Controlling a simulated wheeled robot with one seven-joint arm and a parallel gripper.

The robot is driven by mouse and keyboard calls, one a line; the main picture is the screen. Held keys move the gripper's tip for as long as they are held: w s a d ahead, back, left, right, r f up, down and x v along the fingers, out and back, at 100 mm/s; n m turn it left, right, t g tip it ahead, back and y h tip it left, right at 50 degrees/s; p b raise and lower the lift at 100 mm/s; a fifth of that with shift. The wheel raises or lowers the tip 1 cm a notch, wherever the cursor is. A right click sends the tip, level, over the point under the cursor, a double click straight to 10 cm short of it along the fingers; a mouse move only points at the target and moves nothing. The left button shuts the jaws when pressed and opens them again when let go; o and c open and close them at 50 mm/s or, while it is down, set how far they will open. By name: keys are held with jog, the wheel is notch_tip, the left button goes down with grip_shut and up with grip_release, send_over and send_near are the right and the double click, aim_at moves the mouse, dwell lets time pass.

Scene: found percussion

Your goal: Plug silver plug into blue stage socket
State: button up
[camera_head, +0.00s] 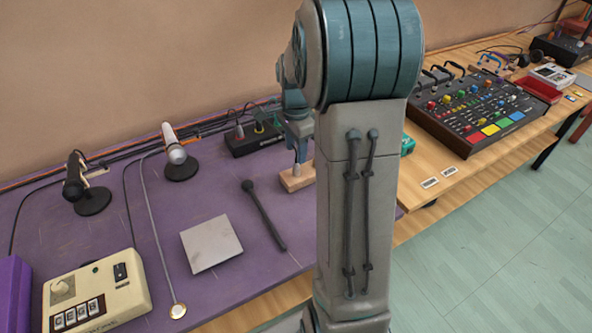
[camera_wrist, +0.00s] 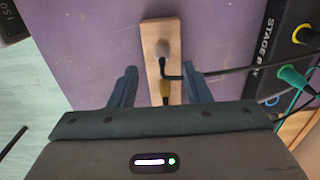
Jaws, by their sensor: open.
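My gripper (camera_wrist: 160,70) is open in the wrist view, with one finger on each side of a wooden block (camera_wrist: 152,30). A silver-grey plug (camera_wrist: 162,50) stands on this block, between and slightly beyond the fingertips, with a black cable running right. A black stage box (camera_wrist: 262,50) is at the right, with an orange-ringed plug (camera_wrist: 307,36) and a green plug (camera_wrist: 291,76). In the head view my gripper (camera_head: 299,150) is above the block (camera_head: 297,183).
My arm hides the table's right end.

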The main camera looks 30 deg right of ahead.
aim_at(296, 162)
jog(key=shift+w+d+f, duration=0.1)
jog(key=shift+f, duration=1.45)
jog(key=shift+w+d+f, duration=0.1)
jog(key=shift+f, duration=1.45)
grip_shut()
